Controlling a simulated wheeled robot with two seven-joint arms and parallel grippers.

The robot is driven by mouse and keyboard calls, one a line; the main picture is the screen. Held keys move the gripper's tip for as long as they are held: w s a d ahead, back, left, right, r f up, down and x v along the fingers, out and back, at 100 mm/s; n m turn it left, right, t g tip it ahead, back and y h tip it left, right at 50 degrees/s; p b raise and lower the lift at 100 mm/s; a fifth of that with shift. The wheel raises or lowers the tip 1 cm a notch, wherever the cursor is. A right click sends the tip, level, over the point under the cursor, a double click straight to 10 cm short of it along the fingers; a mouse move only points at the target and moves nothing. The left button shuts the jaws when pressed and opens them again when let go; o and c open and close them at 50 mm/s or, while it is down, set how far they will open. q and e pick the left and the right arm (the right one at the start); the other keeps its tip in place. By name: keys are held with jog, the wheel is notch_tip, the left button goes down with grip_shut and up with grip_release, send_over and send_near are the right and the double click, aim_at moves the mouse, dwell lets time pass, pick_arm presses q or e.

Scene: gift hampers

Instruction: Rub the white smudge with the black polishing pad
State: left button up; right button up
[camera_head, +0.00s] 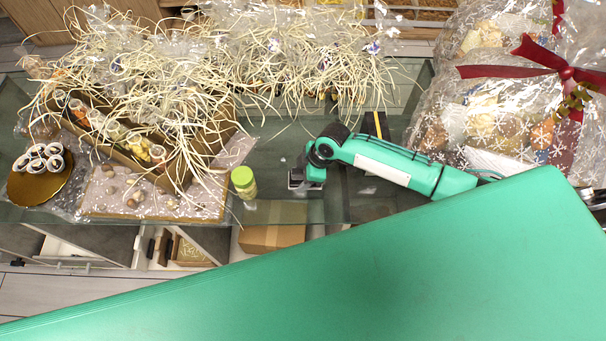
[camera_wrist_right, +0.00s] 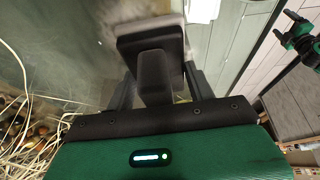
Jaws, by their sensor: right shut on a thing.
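The black polishing pad (camera_wrist_right: 150,44) has a raised block-shaped grip, and my right gripper (camera_wrist_right: 155,88) is shut on that grip. In the head view my right gripper (camera_head: 306,180) points down at the glass table, right of the green-lidded jar; the pad is mostly hidden under it. A pale, hazy patch, perhaps the white smudge (camera_wrist_right: 150,8), shows just beyond the pad in the wrist view. I cannot tell whether the pad touches the glass. My left gripper (camera_wrist_right: 290,36) is at the upper right of the wrist view, empty, its fingers apart.
The glass table (camera_head: 270,135) has a green-lidded jar (camera_head: 243,182) near its front edge. A crate of jars with pale straw (camera_head: 190,125) and a gold plate of small rolls (camera_head: 40,172) stand left. Wrapped hampers with red ribbon (camera_head: 510,100) stand right.

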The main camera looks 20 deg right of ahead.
jog(key=shift+f, duration=0.35)
dwell(0.3)
jog(key=shift+s+d, duration=0.2)
jog(key=shift+d, duration=0.55)
jog(key=shift+s+d, duration=0.25)
jog(key=shift+d, duration=0.45)
jog(key=shift+s+d+f+p, duration=0.1)
jog(key=shift+s+d+p, duration=0.15)
jog(key=shift+d+p, duration=0.35)
